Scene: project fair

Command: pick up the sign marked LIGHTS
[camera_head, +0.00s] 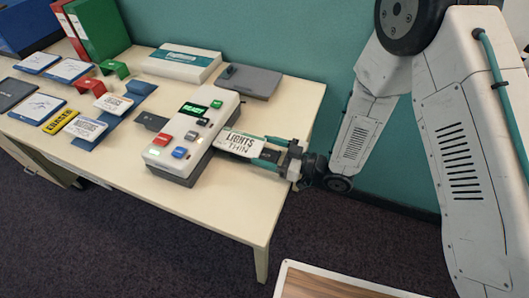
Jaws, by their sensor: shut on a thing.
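The sign marked LIGHTS (239,143) is a small white card with dark lettering, its second line seeming to read THIN. It shows in the head view at the right part of the table, just right of the control box. My gripper (243,143) reaches in from the right, with teal fingers along the sign's far and near sides. It is shut on the sign. Whether the sign touches the table or is raised cannot be told.
The table's front right is clear. A wooden-topped surface (325,284) stands at bottom.

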